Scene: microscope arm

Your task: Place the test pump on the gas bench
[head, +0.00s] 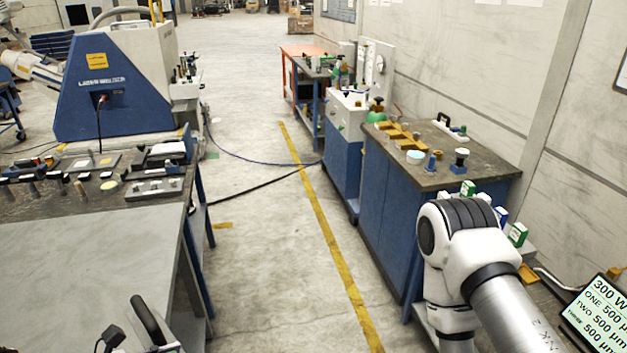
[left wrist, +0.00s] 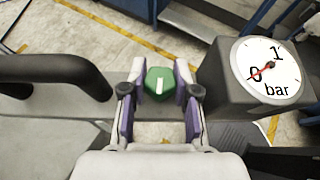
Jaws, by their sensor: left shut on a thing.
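In the left wrist view, the test pump is a dark grey bar (left wrist: 65,104) with a black loop handle (left wrist: 60,72) at left, a green knob (left wrist: 159,84) in the middle and a white dial marked bar (left wrist: 268,70) at right. My left gripper (left wrist: 158,105) is shut on the pump, its fingers either side of the bar just below the knob. In the head view, a black curved part (head: 150,318) shows at the bottom edge, probably the pump's handle. A blue-fronted bench with a white gauge panel (head: 377,66), likely the gas bench, stands right of centre.
A dark-topped blue cabinet (head: 458,170) with small parts stands at right, near my right arm. A workbench (head: 90,245) with tools is at left. Floor with a yellow line (head: 325,215) and cables lies clear between them.

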